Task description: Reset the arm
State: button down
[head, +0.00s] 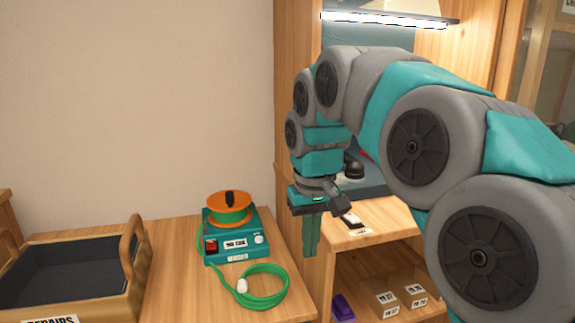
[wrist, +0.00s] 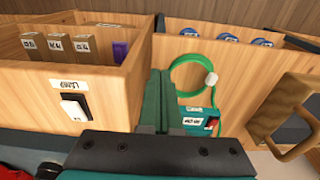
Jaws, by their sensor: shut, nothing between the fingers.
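My gripper (head: 310,250) hangs from my teal and grey arm with its fingers pointing down and pressed together. It holds nothing. In the head view it is in the air near the right edge of the table, to the right of a teal device (head: 238,246) with an orange spool on top. In the wrist view the shut fingers (wrist: 158,95) stand in the middle and partly hide the teal device (wrist: 196,122).
A green cable (head: 263,303) lies coiled by the device. A wooden REPAIRS tray (head: 128,297) stands at left. At right are a white switch (head: 351,220), small boxes (head: 384,299) and a purple item (head: 343,308). A lit lamp (head: 385,18) hangs above.

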jog(key=s+d+f+m+g, duration=0.1)
jog(key=s+d+f, duration=0.2)
jog(key=s+f, duration=0.3)
jog(key=s+d+f+m+g, duration=0.1)
jog(key=s+d+f, duration=0.3)
jog(key=s, duration=0.8)
jog(key=s+d+f+m, duration=0.1)
jog(key=s+d+f, duration=0.3)
jog(key=s+f, duration=0.4)
jog(key=shift+s+g, duration=0.4)
jog(key=shift+s, duration=0.6)
